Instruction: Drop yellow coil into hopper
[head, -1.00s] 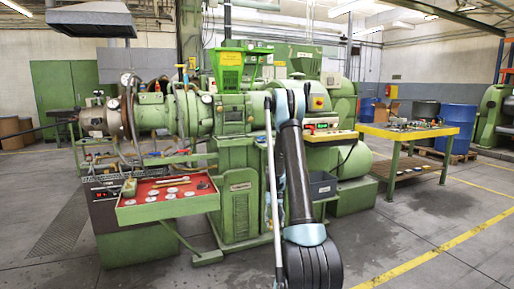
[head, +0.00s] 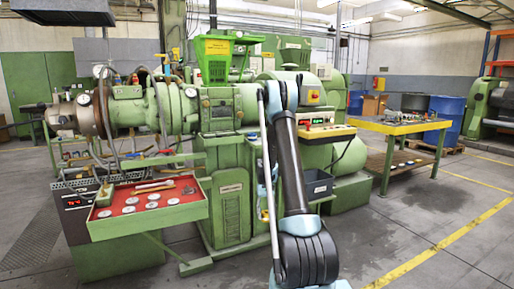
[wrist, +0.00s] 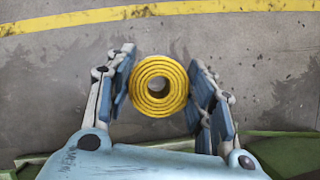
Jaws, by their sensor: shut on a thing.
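In the wrist view my gripper (wrist: 159,90) is shut on the yellow coil (wrist: 139,84), a ringed roll with a dark hole in its middle. One finger lies on each side of the coil, and grey floor shows behind it. In the head view the green hopper (head: 217,60) stands on top of the green extruder (head: 220,110), with a yellow label on its front. Its inside cannot be seen from here. My arm stands in front of the extruder in the head view, and neither my gripper nor the coil shows there.
A red-topped tray (head: 150,205) with tools and round pieces juts out at front left. A yellow-topped table (head: 400,125) stands at right, with blue drums (head: 447,120) behind it. The floor at front right is clear, crossed by a yellow line (head: 450,240).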

